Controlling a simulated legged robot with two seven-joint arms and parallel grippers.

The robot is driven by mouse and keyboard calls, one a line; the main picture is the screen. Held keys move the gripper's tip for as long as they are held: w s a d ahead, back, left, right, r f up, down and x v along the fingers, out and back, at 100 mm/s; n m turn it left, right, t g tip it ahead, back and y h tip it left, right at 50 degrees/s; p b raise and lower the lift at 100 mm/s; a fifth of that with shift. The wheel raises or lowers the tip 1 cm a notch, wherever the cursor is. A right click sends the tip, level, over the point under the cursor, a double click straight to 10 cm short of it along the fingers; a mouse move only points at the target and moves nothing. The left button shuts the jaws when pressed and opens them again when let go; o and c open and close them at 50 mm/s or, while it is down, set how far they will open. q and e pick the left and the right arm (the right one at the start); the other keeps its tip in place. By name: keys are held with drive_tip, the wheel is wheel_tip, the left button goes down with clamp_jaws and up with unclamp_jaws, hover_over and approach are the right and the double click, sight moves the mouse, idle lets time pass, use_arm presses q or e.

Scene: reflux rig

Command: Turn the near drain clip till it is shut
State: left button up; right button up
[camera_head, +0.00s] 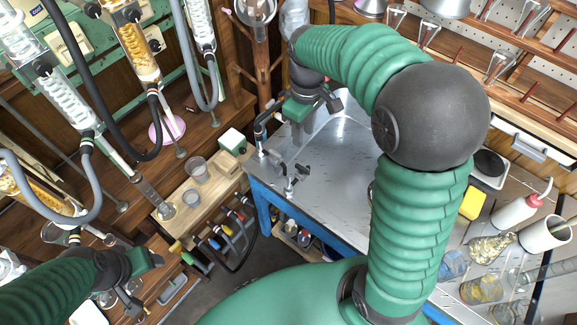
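Two small dark clip-like fittings stand along the left edge of the steel-topped bench (330,185). The nearer fitting (290,184) is upright near the bench's front left corner, and the farther fitting (262,138) is beyond it. I cannot tell which is the task's drain clip, or how far either is turned. My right gripper (308,118) points down over the bench's far left part, beyond the nearer fitting and apart from it. Its fingertips are partly hidden. My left gripper (146,275) is at the lower left, over the wooden shelving, away from both fittings.
Glass columns and hoses (138,48) fill the upper left. Beakers (196,169) stand on a wooden stand (205,192) left of the bench. Coloured-handled valves (226,231) sit below it. Bottles and glassware (515,212) crowd the right. The steel top's middle is mostly clear.

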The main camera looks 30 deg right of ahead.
sight(302, 167)
wheel_tip(302, 167, down, 16)
drive_tip(key=b, duration=0.3)
drive_tip(key=shift+d, duration=0.25)
drive_tip(key=shift+c, duration=0.2)
drive_tip(key=shift+r, duration=0.1)
clamp_jaws()
